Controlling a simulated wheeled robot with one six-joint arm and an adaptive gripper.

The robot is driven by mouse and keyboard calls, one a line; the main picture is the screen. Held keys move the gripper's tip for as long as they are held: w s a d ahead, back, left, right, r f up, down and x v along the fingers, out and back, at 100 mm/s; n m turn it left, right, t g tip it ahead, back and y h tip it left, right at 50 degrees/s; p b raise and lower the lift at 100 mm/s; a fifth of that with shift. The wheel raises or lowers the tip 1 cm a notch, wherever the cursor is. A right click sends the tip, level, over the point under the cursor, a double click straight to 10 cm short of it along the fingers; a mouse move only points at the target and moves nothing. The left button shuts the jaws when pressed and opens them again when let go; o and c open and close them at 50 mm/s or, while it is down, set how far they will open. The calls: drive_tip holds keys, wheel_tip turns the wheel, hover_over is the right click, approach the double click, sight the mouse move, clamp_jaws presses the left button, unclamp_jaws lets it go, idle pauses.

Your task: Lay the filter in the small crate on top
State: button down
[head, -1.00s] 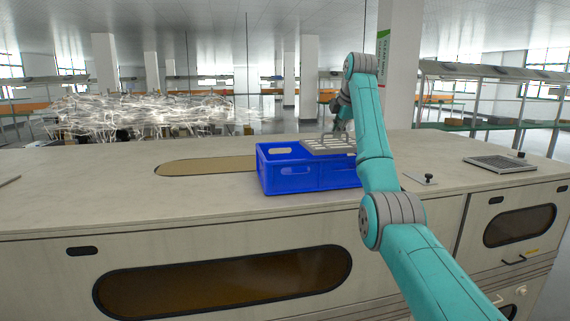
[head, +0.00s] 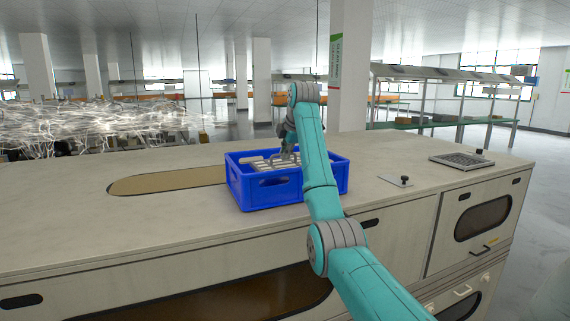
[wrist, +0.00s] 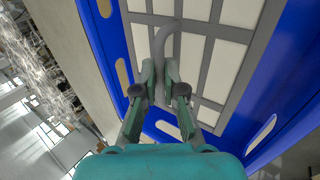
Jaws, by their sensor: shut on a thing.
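The blue crate (head: 268,191) stands on the pale cabinet top, left of my arm in the head view. The filter (head: 262,161), a flat grey grid with light panels, lies level within the crate's rim. In the wrist view the filter (wrist: 228,55) sits between the crate's blue walls (wrist: 100,40). My gripper (wrist: 165,72) is shut on the filter's curved grey handle (wrist: 190,30). In the head view my gripper (head: 289,151) is over the crate, partly hidden by my arm. I cannot tell whether the filter rests on the crate's floor.
The cabinet top (head: 110,215) is clear in front and left of the crate. A long oval recess (head: 165,181) lies to its left. A small plate with a knob (head: 394,181) and a dark framed panel (head: 460,159) lie to the right.

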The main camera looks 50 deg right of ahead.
sight(285, 163)
drive_tip(key=shift+f, duration=1.7)
drive_tip(key=shift+f, duration=0.1)
drive_tip(key=c, duration=1.3)
unclamp_jaws()
drive_tip(key=shift+o, duration=0.2)
